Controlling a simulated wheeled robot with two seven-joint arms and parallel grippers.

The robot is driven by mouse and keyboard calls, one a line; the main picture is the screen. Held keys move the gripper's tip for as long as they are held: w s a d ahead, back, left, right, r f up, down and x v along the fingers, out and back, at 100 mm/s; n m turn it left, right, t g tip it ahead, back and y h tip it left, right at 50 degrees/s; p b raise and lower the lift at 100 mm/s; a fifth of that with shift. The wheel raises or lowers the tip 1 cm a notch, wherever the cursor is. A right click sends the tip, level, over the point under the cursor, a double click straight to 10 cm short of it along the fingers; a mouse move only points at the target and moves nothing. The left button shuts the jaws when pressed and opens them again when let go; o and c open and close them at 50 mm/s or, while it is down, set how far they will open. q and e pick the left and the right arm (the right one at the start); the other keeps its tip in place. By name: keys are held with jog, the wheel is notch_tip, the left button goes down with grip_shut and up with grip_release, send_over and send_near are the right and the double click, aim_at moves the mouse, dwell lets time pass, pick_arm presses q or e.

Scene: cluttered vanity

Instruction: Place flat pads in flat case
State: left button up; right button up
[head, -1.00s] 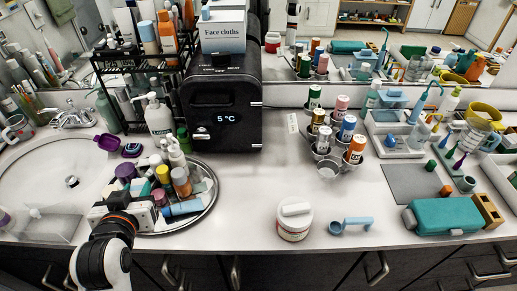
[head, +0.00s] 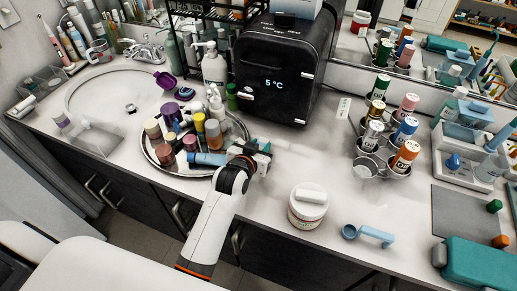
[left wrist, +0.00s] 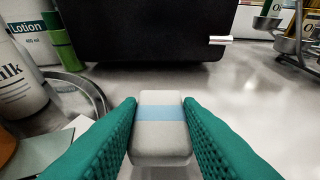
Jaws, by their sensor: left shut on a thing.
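My left gripper (head: 261,157) is over the counter just right of the round tray. In the left wrist view its teal fingers (left wrist: 160,104) are shut on a pale grey, rounded block with a light blue band (left wrist: 160,147). The block lies between both fingers, its far end pointing toward the black cooler. In the head view the block is mostly hidden by the gripper. A teal, flat, closed-looking case (head: 485,265) lies at the front right of the counter; I cannot tell for sure that it is the task's case. My right gripper is not in view.
The round metal tray (head: 160,168) is crowded with bottles and jars. A black cooler (head: 285,75) stands behind the gripper.

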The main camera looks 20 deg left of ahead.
pick_arm(q)
jog(key=shift+f, duration=0.85)
jog(key=shift+f, duration=0.15)
jog(key=o, duration=0.7)
jog(key=shift+c, duration=0.2)
